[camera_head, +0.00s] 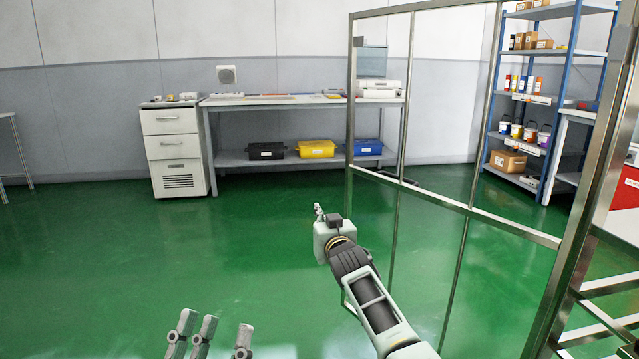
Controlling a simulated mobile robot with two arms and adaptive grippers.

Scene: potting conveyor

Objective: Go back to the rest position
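My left gripper (215,322) shows at the bottom left edge, with only its grey fingers in the picture. Two fingers stand on the left and one stands apart on the right, with an empty gap between them. Its palm and arm are below the frame. My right arm reaches in from the bottom right over the green floor. Its gripper (319,212) points away from me and is mostly hidden behind the wrist. Only a small finger part shows, so its opening cannot be seen.
A metal-framed clear partition (458,206) stands close to my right arm. A workbench (285,101) with bins and a white drawer cabinet (174,152) stand at the back wall. A blue shelf rack (566,95) is behind the partition. The green floor (110,250) at left is clear.

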